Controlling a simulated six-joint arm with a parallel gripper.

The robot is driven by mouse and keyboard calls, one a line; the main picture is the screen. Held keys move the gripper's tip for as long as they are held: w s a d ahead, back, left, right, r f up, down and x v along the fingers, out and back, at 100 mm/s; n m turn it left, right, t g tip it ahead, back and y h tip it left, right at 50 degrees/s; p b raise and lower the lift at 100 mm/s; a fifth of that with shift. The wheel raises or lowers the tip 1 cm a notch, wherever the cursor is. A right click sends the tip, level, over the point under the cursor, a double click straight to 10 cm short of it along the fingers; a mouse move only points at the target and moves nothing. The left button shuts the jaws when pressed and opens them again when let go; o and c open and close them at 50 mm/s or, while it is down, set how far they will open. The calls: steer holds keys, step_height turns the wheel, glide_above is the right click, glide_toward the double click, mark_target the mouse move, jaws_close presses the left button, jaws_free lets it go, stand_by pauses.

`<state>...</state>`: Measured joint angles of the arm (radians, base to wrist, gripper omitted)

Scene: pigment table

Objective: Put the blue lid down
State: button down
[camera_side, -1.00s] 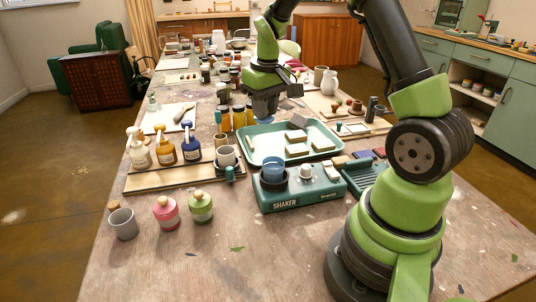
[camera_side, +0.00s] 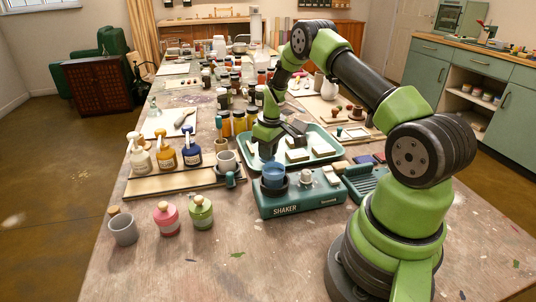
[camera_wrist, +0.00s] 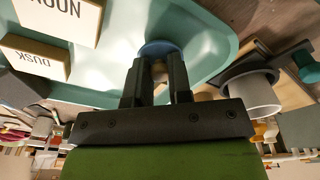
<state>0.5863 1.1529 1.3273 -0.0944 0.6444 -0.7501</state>
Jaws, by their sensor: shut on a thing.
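The blue lid (camera_wrist: 160,47) shows in the wrist view as a round blue disc at the tips of my fingers. My gripper (camera_wrist: 157,72) is shut on its pale knob. Behind the lid is the teal tray (camera_wrist: 205,45), near its edge and corner; I cannot tell whether they touch. In the side view my gripper (camera_side: 267,150) points down at the tray's near left part, just behind the blue cup. The lid is mostly hidden there. The blue cup (camera_side: 273,171) stands in the dark holder on the shaker (camera_side: 300,199).
Pale labelled blocks (camera_side: 297,156) lie in the tray. A grey-white cup (camera_side: 226,160) stands left of the tray, with pump bottles (camera_side: 166,153) further left. Amber jars (camera_side: 239,121) stand behind. The front table (camera_side: 170,265) is mostly clear.

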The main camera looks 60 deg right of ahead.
steer(key=shift+f, duration=0.65)
steer(key=shift+f, duration=0.2)
steer(key=c, duration=1)
jaws_free()
steer(key=shift+c, duration=0.2)
steer(key=shift+r, duration=0.1)
